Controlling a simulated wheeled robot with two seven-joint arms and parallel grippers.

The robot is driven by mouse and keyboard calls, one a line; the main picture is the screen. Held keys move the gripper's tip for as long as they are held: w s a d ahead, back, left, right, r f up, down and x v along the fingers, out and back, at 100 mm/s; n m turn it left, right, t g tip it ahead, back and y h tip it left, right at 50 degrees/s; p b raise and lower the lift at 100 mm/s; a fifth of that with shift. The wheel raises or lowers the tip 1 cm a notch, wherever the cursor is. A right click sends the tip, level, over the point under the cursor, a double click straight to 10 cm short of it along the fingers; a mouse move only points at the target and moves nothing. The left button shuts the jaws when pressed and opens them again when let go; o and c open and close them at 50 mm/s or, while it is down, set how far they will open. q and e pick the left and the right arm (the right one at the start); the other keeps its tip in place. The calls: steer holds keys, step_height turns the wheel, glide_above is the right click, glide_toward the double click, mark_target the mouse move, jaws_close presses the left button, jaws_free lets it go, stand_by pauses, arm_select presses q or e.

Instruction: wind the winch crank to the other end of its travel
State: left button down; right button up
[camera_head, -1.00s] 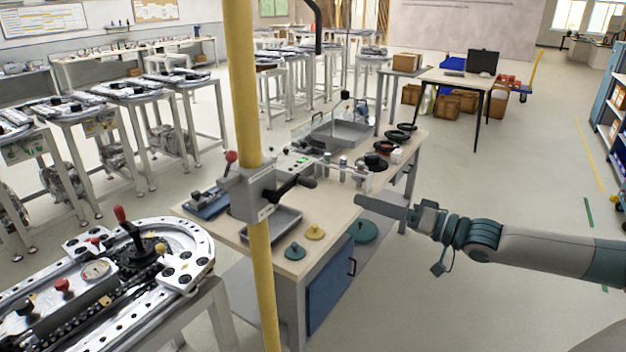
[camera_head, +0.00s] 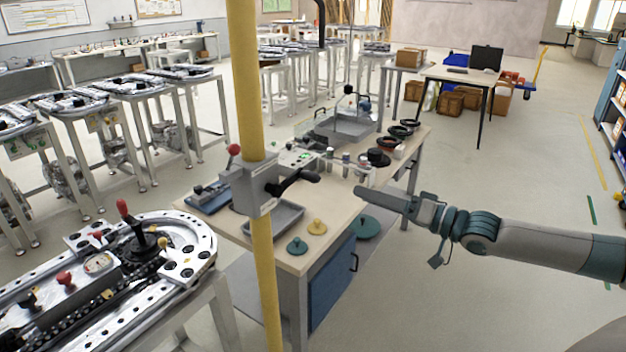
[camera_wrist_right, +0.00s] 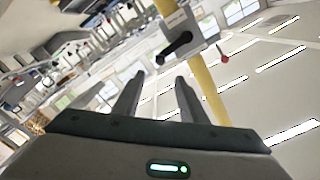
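The winch is a grey box (camera_head: 250,190) clamped on a yellow post (camera_head: 262,285). Its black crank (camera_head: 294,182) points right and slightly up, with a fat black grip at its end. A lever with a red knob (camera_head: 233,150) stands at the box's upper left. In the right wrist view the black crank (camera_wrist_right: 176,46) and red knob (camera_wrist_right: 224,59) lie ahead of my fingers. My right gripper (camera_head: 360,191) is right of the crank and apart from it. In the wrist view its two fingers (camera_wrist_right: 157,85) are spread with nothing between them. My left gripper is not in view.
A workbench (camera_head: 345,210) stands behind the post, with a grey tray (camera_head: 275,217), a yellow disc (camera_head: 317,227) and a green disc (camera_head: 297,246) on it. A ring track (camera_head: 190,240) on a stand is at lower left. Open floor (camera_head: 480,200) lies at right.

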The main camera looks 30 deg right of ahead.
mark_target(319, 178)
steer(key=shift+b+x, duration=0.85)
steer(key=shift+x, duration=4.15)
steer(key=shift+p+x, duration=0.5)
steer(key=shift+x, duration=2.3)
steer(key=shift+r, duration=0.1)
jaws_close()
